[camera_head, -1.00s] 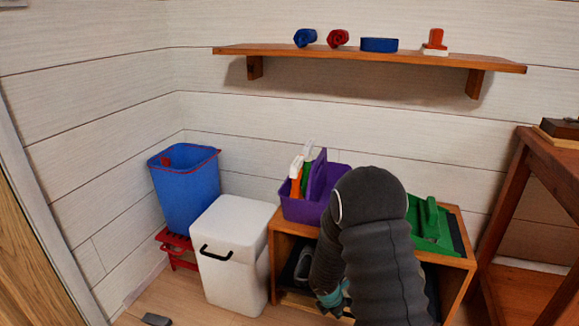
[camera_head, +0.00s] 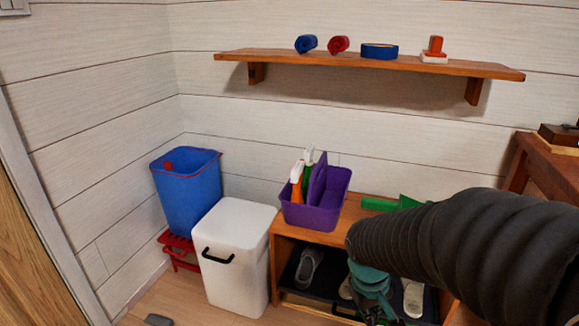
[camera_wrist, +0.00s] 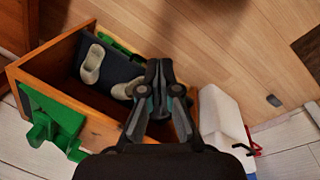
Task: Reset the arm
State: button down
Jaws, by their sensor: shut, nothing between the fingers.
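My gripper (camera_head: 372,292) shows in the head view in front of the open wooden cubby (camera_head: 284,244), with my dark, ribbed arm reaching in from the right. Its fingertips are not clear there. In the wrist view my gripper (camera_wrist: 158,68) points at the cubby (camera_wrist: 72,99), its fingers together and nothing held between them. It overlaps the cubby's edge in that picture, and I cannot tell the gap between them.
Grey shoes (camera_head: 308,267) lie in the cubby. A purple caddy (camera_head: 312,216) with spray bottles and a green item (camera_head: 380,204) are on top. A white bin (camera_head: 234,250) and blue bucket (camera_head: 188,190) stand left. A wall shelf (camera_head: 370,61) holds small items. A grey object (camera_head: 158,320) lies on the floor.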

jog(key=s+r+m+t+y+p, duration=0.1)
jog(key=s+r, duration=0.3)
jog(key=r, duration=0.4)
jog(key=s+a+r+m+t+y+p, duration=0.1)
jog(key=s+r+t, duration=0.3)
jog(key=r, duration=0.4)
jog(key=shift+s+r+m+p, duration=0.15)
jog(key=shift+s+m+p, duration=0.25)
jog(key=shift+s+m, duration=0.4)
jog(key=shift+a, duration=0.1)
